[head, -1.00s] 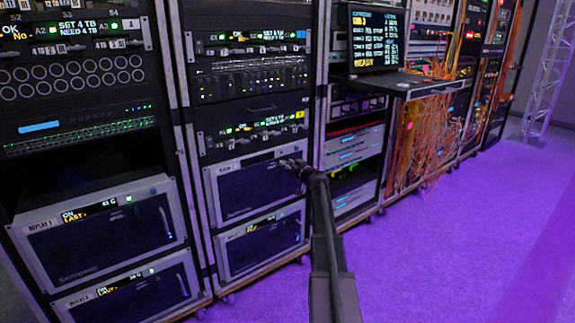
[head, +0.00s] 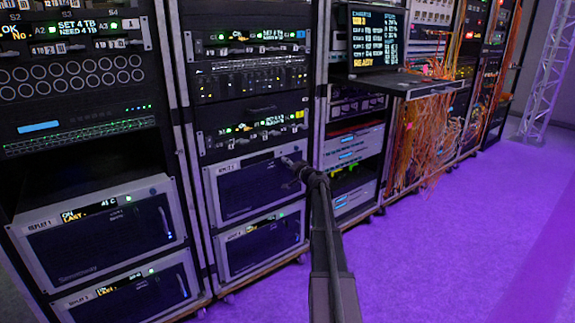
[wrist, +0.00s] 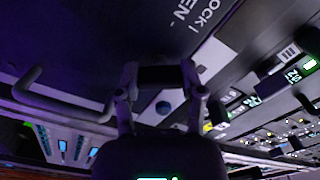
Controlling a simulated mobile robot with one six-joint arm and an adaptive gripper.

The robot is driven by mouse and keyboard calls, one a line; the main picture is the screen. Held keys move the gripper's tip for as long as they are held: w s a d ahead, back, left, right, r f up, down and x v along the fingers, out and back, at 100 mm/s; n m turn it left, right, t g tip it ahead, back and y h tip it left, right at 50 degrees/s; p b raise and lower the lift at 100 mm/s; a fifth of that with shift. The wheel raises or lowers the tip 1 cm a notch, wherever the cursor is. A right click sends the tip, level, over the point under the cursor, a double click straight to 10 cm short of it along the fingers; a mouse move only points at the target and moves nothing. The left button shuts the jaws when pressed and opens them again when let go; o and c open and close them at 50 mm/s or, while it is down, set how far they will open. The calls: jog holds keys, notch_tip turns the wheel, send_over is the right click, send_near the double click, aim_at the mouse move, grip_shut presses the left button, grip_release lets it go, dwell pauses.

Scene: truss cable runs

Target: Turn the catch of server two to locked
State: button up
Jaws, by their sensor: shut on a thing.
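My gripper (head: 290,162) reaches the front of the second rack, at the upper right of a grey-framed server (head: 240,190). In the wrist view my gripper (wrist: 160,72) has a finger on each side of a dark catch (wrist: 162,76) and is shut on it. The catch stands against a dark panel. Beside it a slanted label (wrist: 205,20) partly reads "OCK |" and "EN -". The catch's angle against these marks is too dark to tell. In the head view my gripper hides the catch, and the server's name is too small to read.
A bar handle (wrist: 60,100) stands out left of my gripper in the wrist view. In the head view a shelf (head: 410,82) with a screen (head: 375,38) juts out to the right. Orange cables (head: 425,130) hang beyond it. The purple floor (head: 450,240) is clear.

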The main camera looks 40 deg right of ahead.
jog(key=m, duration=0.6)
jog(key=shift+w+m, duration=0.1)
jog(key=shift+m, duration=0.2)
dwell(0.4)
jog(key=o, duration=1.2)
jog(key=shift+c, duration=0.2)
jog(key=s, duration=1.2)
